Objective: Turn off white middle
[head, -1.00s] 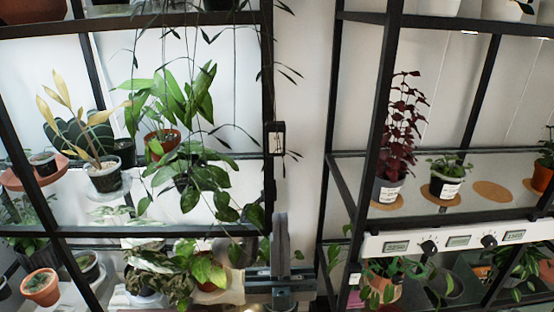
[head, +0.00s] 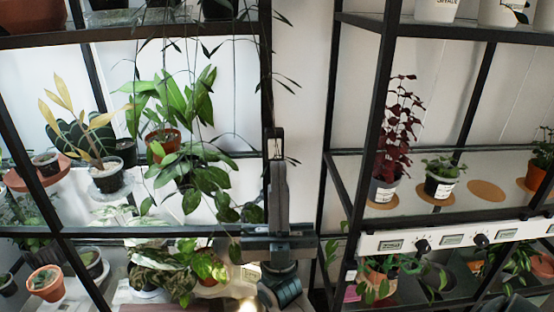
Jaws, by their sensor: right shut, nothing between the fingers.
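A small black switch box (head: 275,142) with a pale face is on the dark post between the two shelf racks. My right gripper (head: 278,168) points up along that post, its shut, empty fingers just below or over the lower part of the box. I cannot tell whether they touch it. A white control panel (head: 455,238) with dark knobs and small displays runs along the front of the right rack. Its left knob (head: 421,246) and another knob (head: 480,240) are visible. The box's lower part is hidden by my fingers. My left gripper is not in view.
Leafy hanging plants (head: 205,180) crowd the left of the post, with thin stems close to it. A red-leaved plant (head: 395,140) stands on the right rack's shelf. A pale wall gap (head: 303,130) lies between the racks.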

